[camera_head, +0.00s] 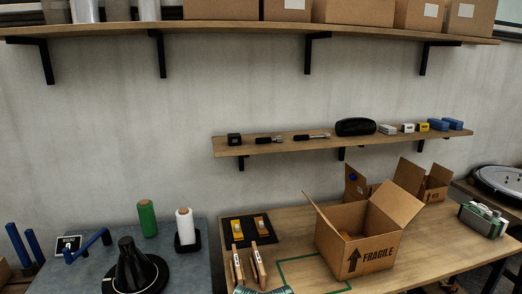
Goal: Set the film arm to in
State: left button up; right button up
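A bent blue bar (88,245), which looks like the film arm, sits on the grey table (185,272) at the lower left. One end is near a small white-framed display (68,244), and the bar slants up to the right. A black cone on a round black base (133,268) stands just right of it. A white roll (185,226) stands upright on a black base, and a green roll (147,219) stands upright behind the cone. Whether the bar is set in or out I cannot tell. Neither of my grippers shows in the head view.
Two blue posts (18,245) rise at the left edge. Two wall shelves (290,143) hang above.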

aim_at(70, 259)
jog(key=u, duration=1.5)
